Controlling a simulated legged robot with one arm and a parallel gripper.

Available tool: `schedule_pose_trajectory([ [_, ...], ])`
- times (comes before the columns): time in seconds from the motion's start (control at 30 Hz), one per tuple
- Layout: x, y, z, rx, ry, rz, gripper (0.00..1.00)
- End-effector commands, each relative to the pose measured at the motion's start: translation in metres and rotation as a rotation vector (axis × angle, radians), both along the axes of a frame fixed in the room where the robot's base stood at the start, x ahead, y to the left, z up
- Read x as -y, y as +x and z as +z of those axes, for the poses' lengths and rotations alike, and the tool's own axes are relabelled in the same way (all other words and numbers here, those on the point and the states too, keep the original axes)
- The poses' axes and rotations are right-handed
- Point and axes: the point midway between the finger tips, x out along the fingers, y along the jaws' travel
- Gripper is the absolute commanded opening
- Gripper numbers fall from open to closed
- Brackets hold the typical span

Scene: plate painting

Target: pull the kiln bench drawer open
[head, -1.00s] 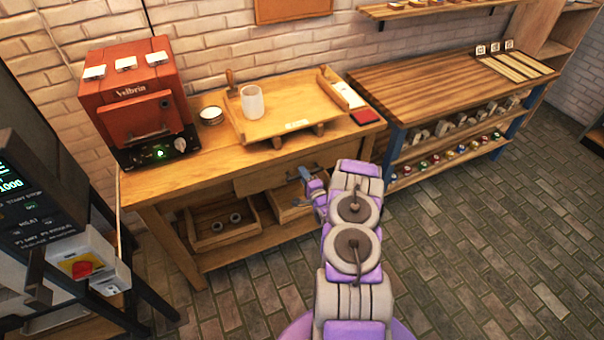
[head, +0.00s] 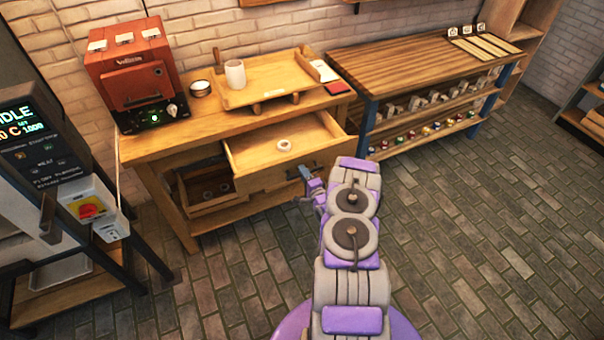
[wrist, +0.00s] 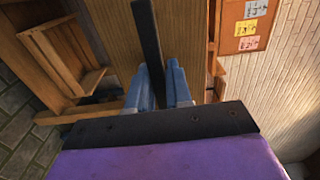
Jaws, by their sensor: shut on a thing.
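The kiln bench (head: 140,148) stands against the brick wall with its wooden drawer (head: 240,152) pulled out toward me. A small pale ring-shaped thing (head: 284,145) lies inside the drawer. My gripper (head: 306,173) is at the drawer's front. In the wrist view, its blue fingers (wrist: 159,85) are shut on a dark bar, the drawer handle (wrist: 146,30), with the wooden drawer front (wrist: 112,35) behind it. The exact contact is partly hidden in the head view.
A red kiln (head: 128,80), a white cup (head: 235,73) and a wooden tray (head: 270,92) are on the bench. An open crate (head: 205,200) sits below the drawer. A second bench (head: 420,55) stands right. Brick floor in front is clear.

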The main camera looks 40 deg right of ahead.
Motion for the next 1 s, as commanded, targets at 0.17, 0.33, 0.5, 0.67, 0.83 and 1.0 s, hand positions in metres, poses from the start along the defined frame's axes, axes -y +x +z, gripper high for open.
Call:
schedule_pose_trajectory([
  [0.17,0.011,-0.005,0.000,-0.001,-0.003,-0.025,0.00],
  [0.33,0.012,-0.005,0.000,-0.001,-0.003,-0.026,0.00],
  [0.5,0.011,-0.005,0.000,-0.001,-0.003,-0.024,0.24],
  [0.67,0.005,-0.003,0.002,0.001,-0.005,-0.017,0.40],
  [0.83,-0.001,-0.002,0.004,0.002,-0.011,-0.012,0.40],
  [1.0,-0.005,-0.007,0.005,0.001,-0.012,-0.011,0.40],
])
